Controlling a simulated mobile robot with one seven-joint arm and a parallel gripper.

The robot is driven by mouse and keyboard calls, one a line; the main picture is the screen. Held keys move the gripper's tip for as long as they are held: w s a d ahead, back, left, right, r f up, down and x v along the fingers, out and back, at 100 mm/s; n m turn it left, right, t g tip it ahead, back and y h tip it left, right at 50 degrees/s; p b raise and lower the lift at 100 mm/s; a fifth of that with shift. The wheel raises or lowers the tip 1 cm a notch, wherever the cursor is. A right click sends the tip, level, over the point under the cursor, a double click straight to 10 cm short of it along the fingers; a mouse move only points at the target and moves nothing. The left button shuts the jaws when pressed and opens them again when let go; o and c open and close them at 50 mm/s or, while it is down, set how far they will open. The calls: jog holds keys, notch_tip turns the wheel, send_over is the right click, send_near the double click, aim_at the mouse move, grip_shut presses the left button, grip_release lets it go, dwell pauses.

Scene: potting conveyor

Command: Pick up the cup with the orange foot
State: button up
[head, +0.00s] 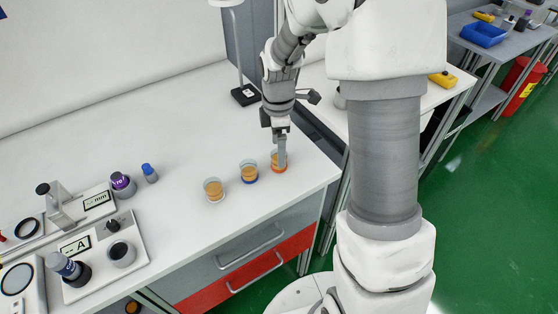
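The cup with the orange foot (274,162) stands upright near the right end of the white bench, the rightmost in a row of three. It is clear with a tan content. My gripper (281,156) points down right at this cup, and one grey finger covers part of it. The other finger cannot be made out, so I cannot tell whether the gripper is open or closed on the cup. The cup with the blue foot (249,172) stands to the left, and the cup with the white foot (214,190) is further left.
A blue-capped bottle (149,173) and a purple-labelled jar (123,185) stand left of the cups. Measuring instruments (105,247) fill the bench's left end. A lamp stand (245,95) is behind my gripper. The bench (180,120) is clear behind the cups.

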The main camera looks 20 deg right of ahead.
notch_tip(320, 180, down, 4)
jog(key=shift+s, duration=0.1)
grip_shut()
dwell(0.5)
jog(key=shift+r, duration=0.15)
jog(key=r, duration=0.4)
jog(key=shift+s+d+r, duration=0.2)
jog(key=shift+d+r, duration=0.1)
jog(key=shift+d, duration=0.05)
jog(key=s+d+r+p, duration=0.1)
jog(key=s+d+r, duration=0.5)
jog(key=s+d, duration=0.1)
jog(key=shift+s+d, duration=0.25)
jog(key=shift+s, duration=0.3)
